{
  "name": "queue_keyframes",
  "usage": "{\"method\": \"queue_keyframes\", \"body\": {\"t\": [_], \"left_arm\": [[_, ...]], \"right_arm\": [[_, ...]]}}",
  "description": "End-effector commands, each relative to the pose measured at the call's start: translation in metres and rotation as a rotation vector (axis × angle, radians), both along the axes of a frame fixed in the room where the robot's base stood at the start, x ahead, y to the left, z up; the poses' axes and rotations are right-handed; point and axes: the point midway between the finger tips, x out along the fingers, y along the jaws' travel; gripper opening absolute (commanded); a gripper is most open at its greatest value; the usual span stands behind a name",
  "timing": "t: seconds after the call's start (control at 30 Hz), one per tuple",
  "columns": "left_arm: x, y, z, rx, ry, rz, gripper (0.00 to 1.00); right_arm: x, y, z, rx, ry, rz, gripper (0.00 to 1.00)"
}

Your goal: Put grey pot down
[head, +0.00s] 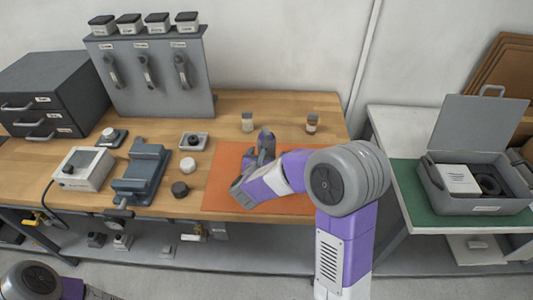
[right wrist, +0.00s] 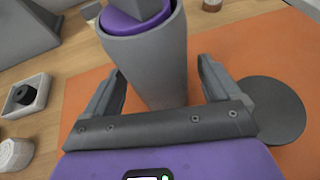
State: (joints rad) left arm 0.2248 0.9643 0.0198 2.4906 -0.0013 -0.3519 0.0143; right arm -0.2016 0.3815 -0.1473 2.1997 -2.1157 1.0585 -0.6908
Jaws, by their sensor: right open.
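A grey tapered cylinder with a purple top, which I take for the grey pot (right wrist: 152,68), stands on the orange mat (right wrist: 84,105) in the right wrist view. My right gripper (right wrist: 158,88) is open, with one finger on each side of the pot's lower part; I cannot tell whether they touch it. In the head view my right gripper (head: 254,168) is over the orange mat (head: 222,165) and partly hides the pot. My left gripper is out of view; only part of my left arm shows at the bottom left.
A dark grey disc (right wrist: 272,110) lies on the mat right of the pot. A small tray (head: 193,141), a white round piece (head: 188,165) and a blue-grey vise (head: 142,172) are to the left.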

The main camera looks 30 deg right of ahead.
Motion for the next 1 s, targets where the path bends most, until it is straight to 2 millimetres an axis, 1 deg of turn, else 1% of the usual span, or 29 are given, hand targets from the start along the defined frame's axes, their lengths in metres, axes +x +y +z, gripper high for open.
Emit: {"method": "queue_keyframes", "body": {"t": [0.03,0.3,0.4,0.57,0.67,0.83,1.0], "left_arm": [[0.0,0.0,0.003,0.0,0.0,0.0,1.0],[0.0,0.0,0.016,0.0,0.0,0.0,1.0],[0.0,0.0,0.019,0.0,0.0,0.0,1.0],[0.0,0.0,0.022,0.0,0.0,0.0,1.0],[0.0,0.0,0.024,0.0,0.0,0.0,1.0],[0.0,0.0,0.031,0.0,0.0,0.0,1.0],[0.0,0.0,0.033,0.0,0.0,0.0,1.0]], "right_arm": [[-0.006,0.008,0.006,0.001,-0.001,0.006,0.9],[-0.048,0.045,0.028,0.0,-0.001,0.006,0.9],[-0.06,0.056,0.034,-0.001,-0.001,0.005,0.9],[-0.072,0.066,0.04,0.0,-0.001,0.004,0.89],[-0.071,0.062,0.043,0.001,-0.004,0.016,0.89],[-0.049,0.039,0.052,-0.006,-0.014,0.105,0.89],[-0.035,0.024,0.055,-0.025,-0.014,0.177,0.89]]}}
